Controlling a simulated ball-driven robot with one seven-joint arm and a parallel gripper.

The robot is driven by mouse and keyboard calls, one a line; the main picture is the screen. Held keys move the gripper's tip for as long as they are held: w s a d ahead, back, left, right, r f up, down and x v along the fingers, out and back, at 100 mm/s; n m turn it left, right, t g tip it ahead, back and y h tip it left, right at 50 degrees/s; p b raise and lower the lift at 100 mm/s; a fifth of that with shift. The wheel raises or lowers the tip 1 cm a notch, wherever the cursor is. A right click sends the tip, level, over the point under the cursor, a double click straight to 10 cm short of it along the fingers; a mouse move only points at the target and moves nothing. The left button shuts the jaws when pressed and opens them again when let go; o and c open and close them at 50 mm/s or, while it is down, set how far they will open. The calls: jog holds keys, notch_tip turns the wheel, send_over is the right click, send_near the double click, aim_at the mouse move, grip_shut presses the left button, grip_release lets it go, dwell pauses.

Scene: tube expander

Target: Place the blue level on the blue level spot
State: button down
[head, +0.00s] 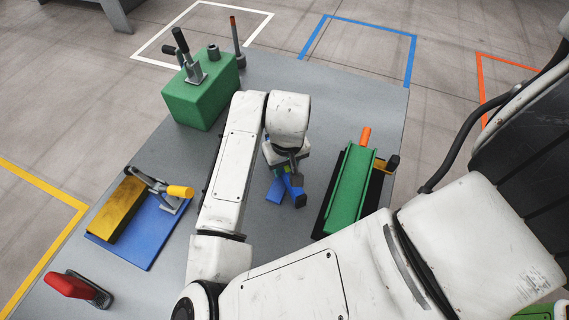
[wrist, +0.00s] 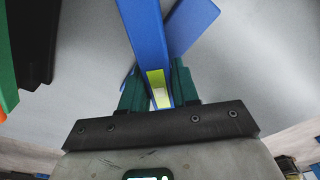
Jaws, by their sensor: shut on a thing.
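The blue level (wrist: 143,40) is a long blue bar with a yellow-green vial window near my gripper. My gripper (wrist: 160,90) is shut on it, with a green finger on each side in the wrist view. In the head view the level (head: 292,186) shows just below my gripper (head: 284,160), partly hidden by it. A flat blue patch, apparently the blue level spot (wrist: 192,24), lies on the table and passes beneath the level at an angle. The patch also shows in the head view (head: 275,191). I cannot tell how high the level is above it.
A green block with a lever (head: 200,98) stands at the back left of the grey table (head: 300,80). A yellow block and clamp on a blue plate (head: 151,222) are at left, a red-handled tool (head: 72,285) front left. A green vise-like fixture (head: 348,191) stands close right.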

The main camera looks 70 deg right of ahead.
aim_at(287, 167)
jog(key=shift+f, duration=0.1)
jog(key=shift+f, duration=0.1)
jog(key=c, duration=0.8)
grip_release()
jog(key=shift+c, duration=0.2)
notch_tip(287, 167, up, 12)
jog(key=shift+s+a, duration=0.4)
jog(key=shift+s, duration=0.05)
